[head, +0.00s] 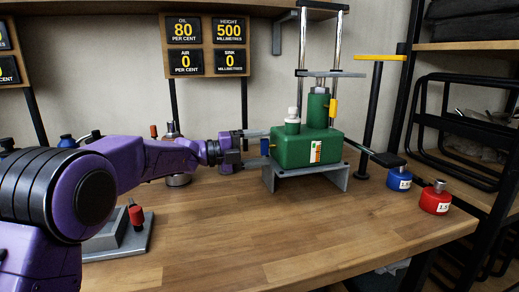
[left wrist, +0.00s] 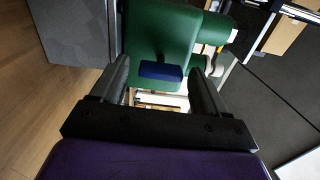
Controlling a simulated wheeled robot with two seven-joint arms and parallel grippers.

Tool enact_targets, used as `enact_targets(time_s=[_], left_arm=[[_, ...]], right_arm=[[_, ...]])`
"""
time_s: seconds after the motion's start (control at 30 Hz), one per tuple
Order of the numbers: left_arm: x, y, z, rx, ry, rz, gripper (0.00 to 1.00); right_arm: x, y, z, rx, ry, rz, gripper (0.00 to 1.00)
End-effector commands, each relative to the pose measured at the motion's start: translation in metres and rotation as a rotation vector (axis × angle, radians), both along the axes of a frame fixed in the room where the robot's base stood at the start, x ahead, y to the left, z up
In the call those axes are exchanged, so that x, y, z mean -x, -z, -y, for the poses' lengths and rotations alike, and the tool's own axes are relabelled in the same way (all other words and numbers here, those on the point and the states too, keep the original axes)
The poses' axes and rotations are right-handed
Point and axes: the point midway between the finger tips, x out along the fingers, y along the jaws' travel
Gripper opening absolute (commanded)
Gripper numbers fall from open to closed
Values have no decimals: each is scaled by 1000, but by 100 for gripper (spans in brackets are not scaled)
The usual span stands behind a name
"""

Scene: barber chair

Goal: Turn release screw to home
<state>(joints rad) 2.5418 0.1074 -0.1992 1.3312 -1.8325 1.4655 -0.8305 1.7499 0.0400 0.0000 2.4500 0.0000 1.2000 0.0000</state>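The green hydraulic unit (head: 305,148) sits on a grey stand (head: 306,176) on the wooden bench. A small blue tab (head: 265,147) sticks out of its left end; I take it as the release screw. In the left wrist view the blue tab (left wrist: 160,71) lies crosswise against the green body (left wrist: 160,32). My left gripper (head: 258,148) reaches in from the left at the tab's height. It is open, with its fingers (left wrist: 162,82) on either side of the tab and gaps showing at both sides. My right gripper is not in view.
Display panels (head: 207,46) on the wall read oil 80, height 500, air 0 and sink 0. A grey block with a red-topped part (head: 136,214) is at the left front. The bench front is clear.

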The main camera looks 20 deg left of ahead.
Motion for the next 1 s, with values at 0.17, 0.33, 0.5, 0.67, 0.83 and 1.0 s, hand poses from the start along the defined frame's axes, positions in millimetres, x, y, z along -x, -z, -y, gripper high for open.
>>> enact_targets(time_s=[0.17,0.33,0.5,0.67,0.83,1.0], left_arm=[[3,0,-4,1,-1,-1,74],[20,1,-31,2,-2,0,74],[37,0,-55,2,-1,1,74],[42,1,-62,0,0,0,74],[42,0,-62,-1,0,-1,74],[42,0,-62,0,0,0,74]], right_arm=[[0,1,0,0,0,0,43],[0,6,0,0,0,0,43],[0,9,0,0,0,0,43],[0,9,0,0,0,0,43],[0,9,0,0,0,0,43],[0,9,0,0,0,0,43]])
